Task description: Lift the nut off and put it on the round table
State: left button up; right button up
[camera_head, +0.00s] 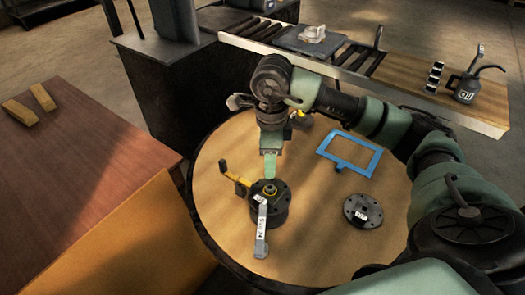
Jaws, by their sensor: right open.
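My right gripper (269,172) points straight down just above the nut. It is open, with nothing seen between its fingers; from this angle they overlap, and I cannot tell whether they touch the nut. My left gripper is not in view.
A labelled grey tool (261,232) leans against the front of the dark part. A yellow tool (236,179) is at its left. A blue frame (350,153) and a dark disc (363,211) lie to the right. A roller bench (340,75) runs behind.

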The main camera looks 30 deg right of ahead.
aim_at(270, 189)
jog(key=shift+s+f+b, duration=0.45)
jog(key=shift+f+b, duration=0.05)
jog(key=shift+f, duration=0.25)
jog(key=f+b, duration=0.5)
jog(key=f, duration=0.2)
jog(key=shift+w+f, duration=0.15)
jog(key=shift+w, duration=0.05)
grip_shut()
